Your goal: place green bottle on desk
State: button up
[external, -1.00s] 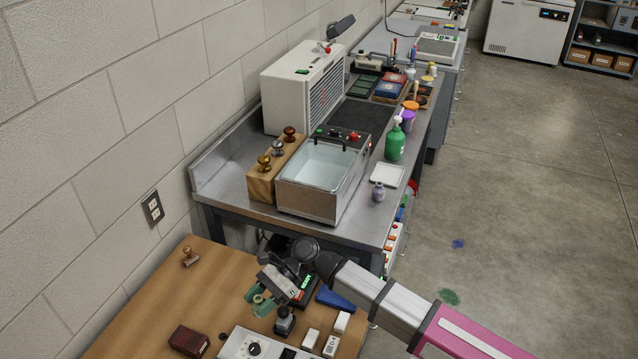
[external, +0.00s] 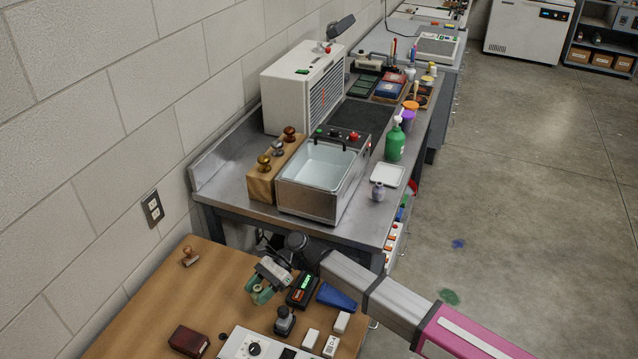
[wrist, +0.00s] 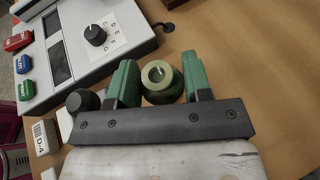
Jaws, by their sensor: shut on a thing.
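In the external view my gripper (external: 261,290) is over the wooden desk (external: 215,275); the held bottle is hard to make out there. I cannot tell whether the bottle touches the desk. A larger green pump bottle (external: 395,142) stands on the steel bench behind.
A white device with a black dial (external: 255,345) is at the desk's front. A black stamp (external: 284,322), black readout box (external: 303,290), blue object (external: 337,297) and white boxes (external: 311,339) crowd the right.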

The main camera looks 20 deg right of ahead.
jog(key=shift+w+d+f, duration=0.25)
jog(key=shift+w+f, duration=0.4)
jog(key=shift+w, duration=0.05)
jog(key=shift+f, duration=1.85)
jog(key=o, duration=1)
jog(key=shift+f, duration=0.15)
jog(key=v, duration=0.5)
jog(key=shift+w+d+r, duration=0.15)
jog(key=shift+d+r, duration=0.05)
jog(key=shift+r, duration=0.1)
notch_tip(320, 180, up, 7)
jog(key=shift+a+f, duration=0.15)
jog(key=shift+a, duration=0.05)
